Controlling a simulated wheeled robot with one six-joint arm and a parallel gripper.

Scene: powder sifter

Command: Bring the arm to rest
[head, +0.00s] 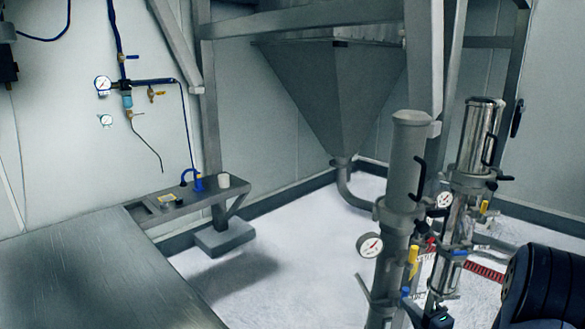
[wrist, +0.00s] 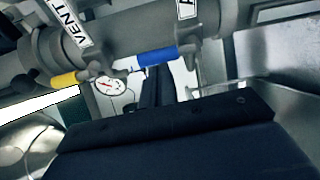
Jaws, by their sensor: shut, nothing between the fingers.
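My gripper (wrist: 158,75) shows in the wrist view as dark, narrow fingers close together beyond a wide dark body. It is shut and empty. The fingers point toward a grey pipe (wrist: 120,42) with a blue valve handle (wrist: 157,56) and a yellow valve handle (wrist: 62,80). I cannot tell how near the fingertips are to them. In the head view a dark part of my arm (head: 545,285) fills the lower right corner; I cannot clearly make out the fingers there.
A grey column (head: 405,165) and a shiny column (head: 479,135) stand close by, with a gauge (head: 369,245) and handles sticking out. A hopper (head: 335,95) hangs behind. A metal table (head: 80,275) is at lower left. The white floor (head: 290,275) between is clear.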

